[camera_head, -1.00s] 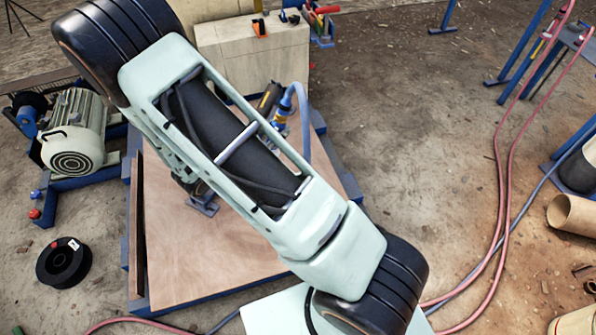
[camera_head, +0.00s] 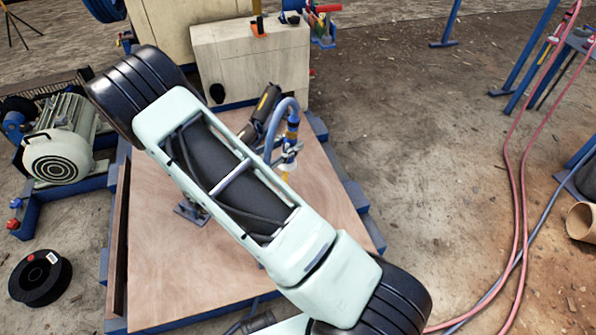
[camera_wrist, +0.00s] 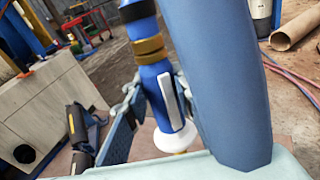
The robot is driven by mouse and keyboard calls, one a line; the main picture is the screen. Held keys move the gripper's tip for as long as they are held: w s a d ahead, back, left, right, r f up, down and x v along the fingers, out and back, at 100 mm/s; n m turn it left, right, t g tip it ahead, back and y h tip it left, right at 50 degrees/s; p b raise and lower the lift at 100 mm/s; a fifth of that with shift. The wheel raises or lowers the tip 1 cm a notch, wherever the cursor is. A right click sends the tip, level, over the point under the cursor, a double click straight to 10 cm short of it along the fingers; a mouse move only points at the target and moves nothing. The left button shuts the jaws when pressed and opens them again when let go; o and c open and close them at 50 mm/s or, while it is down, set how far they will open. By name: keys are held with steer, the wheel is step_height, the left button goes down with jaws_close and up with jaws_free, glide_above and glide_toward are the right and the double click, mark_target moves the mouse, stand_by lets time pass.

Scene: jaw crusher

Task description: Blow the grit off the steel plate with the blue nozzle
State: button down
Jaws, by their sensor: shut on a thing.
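In the wrist view the nozzle (camera_wrist: 155,82) shows dark and brass bands, a grey lever and a white collar. My gripper (camera_head: 287,152) is shut on it and holds it above the right part of a broad reddish-brown plate (camera_head: 155,265). I cannot tell whether that sheet is the steel plate, and no distinct grit shows. My arm hides the middle of the sheet. A thick blue hose (camera_wrist: 220,80) fills the right of the wrist view and arcs over the nozzle in the head view.
A pale block (camera_head: 250,62) stands behind the plate. An electric motor (camera_head: 62,145) on a blue frame is at left, with a black spool (camera_head: 40,277) in front. Pink hoses (camera_head: 515,190) run along the floor at right. The floor between is clear.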

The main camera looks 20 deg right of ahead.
step_height(320, 180, down, 9)
steer(key=d+h+b, duration=0.2)
steer(key=d+b, duration=0.1)
steer(key=b, duration=0.6)
steer(key=shift+w+f+g, duration=0.15)
steer(key=shift+w+g, duration=0.15)
steer(key=shift+g, duration=0.1)
steer(key=shift+d, duration=4.85)
steer(key=shift+s+p, duration=0.5)
steer(key=shift+s, duration=4.8)
steer(key=a, duration=1)
steer(key=shift+w+a, duration=0.25)
steer(key=shift+w, duration=0.05)
